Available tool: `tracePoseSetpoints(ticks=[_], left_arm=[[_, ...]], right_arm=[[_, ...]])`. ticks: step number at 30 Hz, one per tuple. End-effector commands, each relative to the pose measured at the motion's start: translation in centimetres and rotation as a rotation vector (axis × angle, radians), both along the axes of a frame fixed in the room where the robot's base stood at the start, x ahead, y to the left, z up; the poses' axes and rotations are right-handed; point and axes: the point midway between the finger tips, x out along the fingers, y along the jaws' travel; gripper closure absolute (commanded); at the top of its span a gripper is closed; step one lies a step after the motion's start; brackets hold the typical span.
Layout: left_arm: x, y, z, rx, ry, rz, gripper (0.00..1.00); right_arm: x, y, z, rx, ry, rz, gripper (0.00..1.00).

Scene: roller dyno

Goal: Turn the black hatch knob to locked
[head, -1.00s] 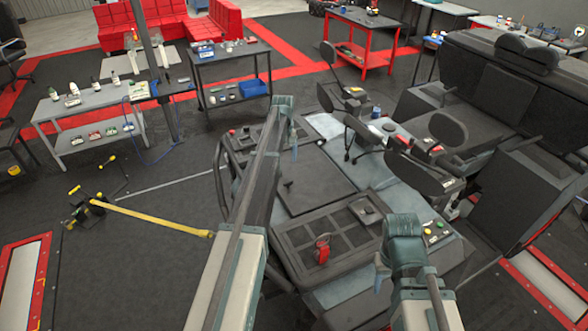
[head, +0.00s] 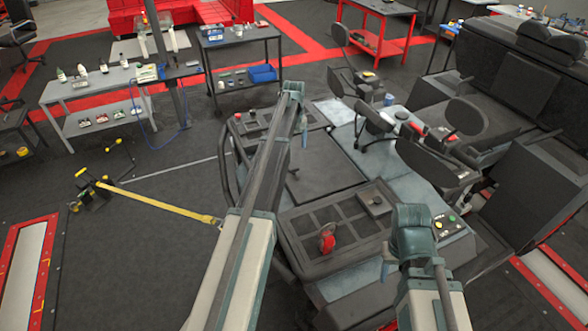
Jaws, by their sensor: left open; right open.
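A small black knob (head: 294,172) stands up at the left edge of a flat dark hatch panel (head: 328,170) on the console. Its exact turn angle is too small to read. My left gripper (head: 304,138) hangs beyond the knob, near the hatch's far edge, apart from the knob. My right gripper (head: 385,268) is low at the right of the console's front, well away from the knob. Both are open with nothing seen in them; their fingers are mostly hidden behind my own wrists.
A compartmented black tray (head: 318,216) with a red switch (head: 327,238) and a black block (head: 374,199) lies in front of the hatch. Mirror-like black paddles (head: 425,160) stand to the right. A yellow bar (head: 155,204) extends over the floor at left.

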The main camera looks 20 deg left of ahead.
Motion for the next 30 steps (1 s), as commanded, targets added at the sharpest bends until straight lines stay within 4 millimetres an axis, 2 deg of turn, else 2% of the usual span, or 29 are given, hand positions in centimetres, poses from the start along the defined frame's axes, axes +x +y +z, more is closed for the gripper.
tracePoseSetpoints(ticks=[1, 18, 22, 30], left_arm=[[0.0, 0.0, -1.5, 0.000, 0.000, 0.000, 0.15], [0.0, 0.0, -9.1, 0.000, 0.000, 0.000, 0.15], [0.0, 0.0, -9.7, 0.000, 0.000, 0.000, 0.15], [0.0, 0.0, -9.6, 0.000, 0.000, 0.000, 0.15]], right_arm=[[0.0, 0.0, -1.5, 0.000, -0.001, -0.001, 0.50], [0.0, 0.0, -9.1, -0.002, 0.000, 0.013, 0.50], [0.0, 0.0, -9.7, -0.002, 0.000, 0.014, 0.50], [0.0, 0.0, -9.6, -0.002, 0.000, 0.014, 0.50]])
